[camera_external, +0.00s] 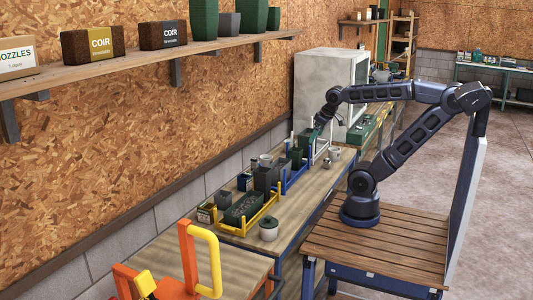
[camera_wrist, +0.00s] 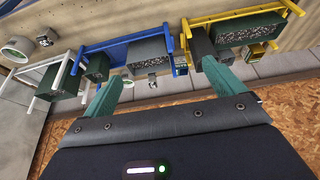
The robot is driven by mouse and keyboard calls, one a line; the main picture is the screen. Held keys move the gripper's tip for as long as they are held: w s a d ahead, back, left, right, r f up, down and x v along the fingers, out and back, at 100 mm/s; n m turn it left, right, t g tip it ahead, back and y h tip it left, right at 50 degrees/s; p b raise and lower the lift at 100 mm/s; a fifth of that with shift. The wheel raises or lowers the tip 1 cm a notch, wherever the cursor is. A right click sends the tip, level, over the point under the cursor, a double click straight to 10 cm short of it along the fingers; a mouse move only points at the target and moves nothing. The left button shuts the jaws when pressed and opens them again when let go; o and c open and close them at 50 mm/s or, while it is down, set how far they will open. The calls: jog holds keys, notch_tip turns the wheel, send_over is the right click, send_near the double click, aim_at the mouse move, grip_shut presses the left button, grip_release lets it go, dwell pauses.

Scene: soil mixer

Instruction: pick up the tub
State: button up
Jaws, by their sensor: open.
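A pale round tub (camera_external: 268,229) stands on the bench in front of the yellow rack, near the bench's front edge. A second small pale round tub (camera_external: 335,154) stands farther back, beside the white rack. A round pale tub with dark green contents shows at the upper left in the wrist view (camera_wrist: 18,48). I cannot tell which tub is meant. My gripper (camera_external: 319,124) is over the far part of the bench, near the white rack. In the wrist view my gripper (camera_wrist: 163,72) has its two green fingers apart, with nothing held between them.
A yellow rack (camera_external: 236,231), a blue rack (camera_external: 293,183) and a white rack (camera_wrist: 68,66) hold dark containers along the bench. A pale cabinet (camera_external: 313,80) stands beyond. A wall shelf (camera_external: 135,66) runs above. An orange frame with a yellow handle (camera_external: 215,263) is in front.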

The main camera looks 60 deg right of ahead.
notch_tip(320, 180, up, 5)
jog(key=w+a+n+t+h, duration=0.1)
jog(key=w+a+n+h, duration=0.3)
jog(key=a+n, duration=0.65)
jog(key=w+a+n+h, duration=0.2)
jog(key=a+n+h, duration=0.4)
jog(key=a+n, duration=0.4)
jog(key=s+a+n+t+y, duration=0.1)
jog(key=s+a+n+t, duration=0.4)
jog(key=a, duration=0.6)
jog(key=s+a+n+t, duration=0.4)
jog(key=s+a+t, duration=0.1)
jog(key=a, duration=0.6)
send_near(273, 230)
jog(key=w+d, duration=0.2)
jog(key=shift+n+y, duration=0.25)
jog(key=shift+y, duration=0.05)
jog(key=x, duration=1)
jog(key=shift+w+d, duration=0.1)
jog(key=shift+w, duration=0.2)
jog(key=c, duration=1)
